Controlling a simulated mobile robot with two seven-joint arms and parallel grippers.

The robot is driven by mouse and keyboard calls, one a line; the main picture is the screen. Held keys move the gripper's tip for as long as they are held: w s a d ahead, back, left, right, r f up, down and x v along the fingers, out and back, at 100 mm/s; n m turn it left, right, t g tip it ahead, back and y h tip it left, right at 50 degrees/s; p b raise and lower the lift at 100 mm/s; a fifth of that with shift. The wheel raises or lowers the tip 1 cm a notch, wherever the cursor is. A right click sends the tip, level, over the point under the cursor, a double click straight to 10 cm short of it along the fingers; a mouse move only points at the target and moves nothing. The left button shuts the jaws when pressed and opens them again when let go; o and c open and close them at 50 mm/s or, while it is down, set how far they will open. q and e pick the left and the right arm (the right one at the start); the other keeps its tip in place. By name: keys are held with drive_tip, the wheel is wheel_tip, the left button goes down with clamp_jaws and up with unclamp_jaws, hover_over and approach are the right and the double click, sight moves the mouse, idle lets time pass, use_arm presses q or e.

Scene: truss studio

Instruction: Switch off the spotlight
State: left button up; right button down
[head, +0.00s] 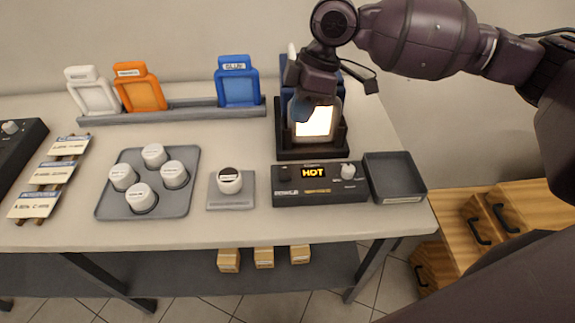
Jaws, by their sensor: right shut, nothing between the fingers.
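The spotlight (315,122) stands at the back right of the table in a black base, its front face glowing warm white. In front of it is a dark control box (290,197) with a lit display reading HOT and a pale knob (348,171) on its right. My right gripper (308,108) is shut and empty. It hangs from above in front of the spotlight's upper left and hides part of it; I cannot tell whether they touch. My left gripper is not in view.
A rack (180,115) at the back holds white, orange and blue frames. A grey tray (105,207) with several white-capped pots, a single pot on a pad (231,203) and an empty dark tray (394,178) stand nearby. Bare table lies along the front.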

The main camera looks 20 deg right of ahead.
drive_tip(key=b, duration=0.2)
approach(283, 179)
drive_tip(key=x, duration=0.5)
drive_tip(key=shift+w+a+f, duration=0.15)
drive_tip(key=shift+w+f, duration=0.15)
drive_tip(key=shift+f, duration=0.1)
drive_tip(key=shift+s+a+f, duration=0.1)
drive_tip(key=shift+s+f, duration=0.1)
drive_tip(key=shift+f, duration=0.35)
